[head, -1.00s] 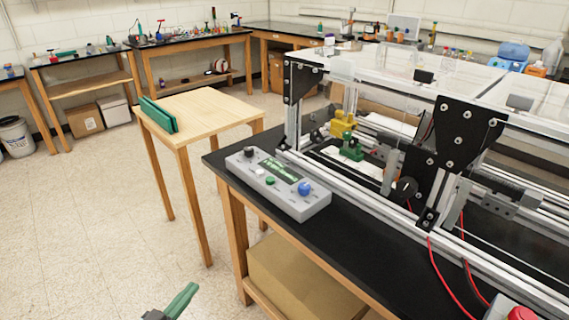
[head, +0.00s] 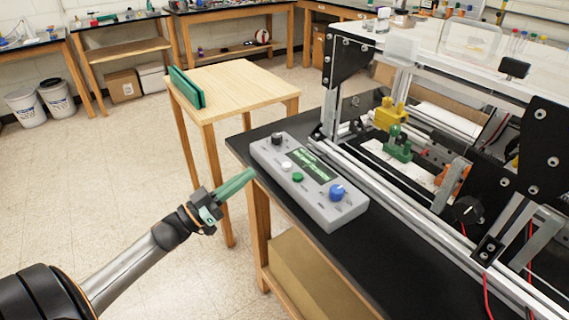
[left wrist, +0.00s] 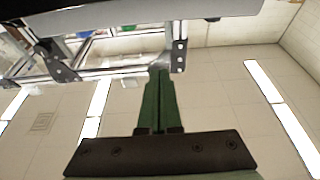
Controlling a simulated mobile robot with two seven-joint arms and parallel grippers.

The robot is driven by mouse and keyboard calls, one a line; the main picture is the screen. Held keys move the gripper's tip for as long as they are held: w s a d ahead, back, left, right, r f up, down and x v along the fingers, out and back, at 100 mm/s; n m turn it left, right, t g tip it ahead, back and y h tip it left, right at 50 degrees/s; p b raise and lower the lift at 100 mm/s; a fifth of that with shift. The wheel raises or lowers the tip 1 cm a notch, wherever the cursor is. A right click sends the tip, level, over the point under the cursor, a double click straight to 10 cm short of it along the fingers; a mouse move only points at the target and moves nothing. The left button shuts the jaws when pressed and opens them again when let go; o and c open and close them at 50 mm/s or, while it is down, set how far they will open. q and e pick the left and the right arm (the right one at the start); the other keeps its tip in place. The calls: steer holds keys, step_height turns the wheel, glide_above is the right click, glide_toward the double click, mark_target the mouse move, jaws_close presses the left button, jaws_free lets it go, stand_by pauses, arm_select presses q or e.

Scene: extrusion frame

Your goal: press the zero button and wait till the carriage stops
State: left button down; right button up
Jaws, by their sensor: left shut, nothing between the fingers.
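The grey control box (head: 310,180) lies on the black bench top, with a small green display, a black knob (head: 277,139), a white button (head: 286,166), a green button (head: 297,177) and a blue knob (head: 337,192). I cannot read which button is zero. My left gripper (head: 251,172) has green fingers, shut and empty, close to the box's left side in the head view. In the left wrist view its fingers (left wrist: 159,88) are together. The frame's carriage carries a yellow block (head: 390,114) and a green block (head: 397,146). My right gripper is out of view.
The aluminium extrusion frame (head: 385,195) with black corner plates stands right of the box. A small wooden table (head: 240,88) with green panels (head: 187,87) stands behind on the left. The floor (head: 110,190) at left is clear.

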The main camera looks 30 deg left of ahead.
arm_select(q)
step_height(320, 180, up, 3)
glide_above(279, 172)
step_height(279, 172, down, 2)
steer(key=shift+f, duration=0.1)
steer(key=shift+s+f, duration=0.1)
steer(key=shift+f, duration=0.65)
